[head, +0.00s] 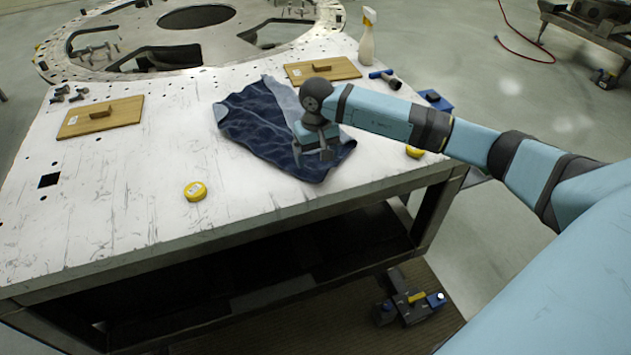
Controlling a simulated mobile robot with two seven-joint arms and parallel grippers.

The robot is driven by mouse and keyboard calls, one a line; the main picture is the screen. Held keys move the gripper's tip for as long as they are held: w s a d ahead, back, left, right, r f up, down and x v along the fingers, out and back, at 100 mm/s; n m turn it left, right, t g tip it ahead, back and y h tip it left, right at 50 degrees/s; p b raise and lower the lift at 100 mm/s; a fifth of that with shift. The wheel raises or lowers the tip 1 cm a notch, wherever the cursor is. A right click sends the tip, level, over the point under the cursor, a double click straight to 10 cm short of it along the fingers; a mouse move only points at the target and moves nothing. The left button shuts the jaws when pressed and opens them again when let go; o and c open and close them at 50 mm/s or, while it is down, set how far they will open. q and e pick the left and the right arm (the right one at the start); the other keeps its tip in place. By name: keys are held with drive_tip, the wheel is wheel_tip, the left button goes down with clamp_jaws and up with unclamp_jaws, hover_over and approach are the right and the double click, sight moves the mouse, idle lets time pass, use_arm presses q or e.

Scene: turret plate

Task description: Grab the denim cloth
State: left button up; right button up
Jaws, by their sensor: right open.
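The denim cloth (262,122) is dark blue with a paler patch at its back edge. It lies spread and rumpled on the white work table (130,210), right of the table's middle. My right gripper (314,160) points down over the right part of the cloth, with its fingers apart. The arm and gripper hide some of the cloth's right side. I cannot tell whether the fingertips touch the cloth. My left gripper is not in view.
Wooden boards with handles lie at left (100,117) and behind the cloth (322,70). A yellow tape measure (195,191) lies in front of the cloth. A spray bottle (367,38) stands at the back right. The round turret plate (195,50) fills the back. The front left is clear.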

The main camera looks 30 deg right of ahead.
sight(316, 183)
wheel_tip(316, 183, down, 6)
drive_tip(key=b, duration=0.2)
drive_tip(key=shift+r+b, duration=0.15)
drive_tip(key=shift+b, duration=0.2)
drive_tip(key=shift+f+b, duration=0.4)
drive_tip(key=shift+f, duration=0.1)
drive_tip(key=shift+f, duration=0.1)
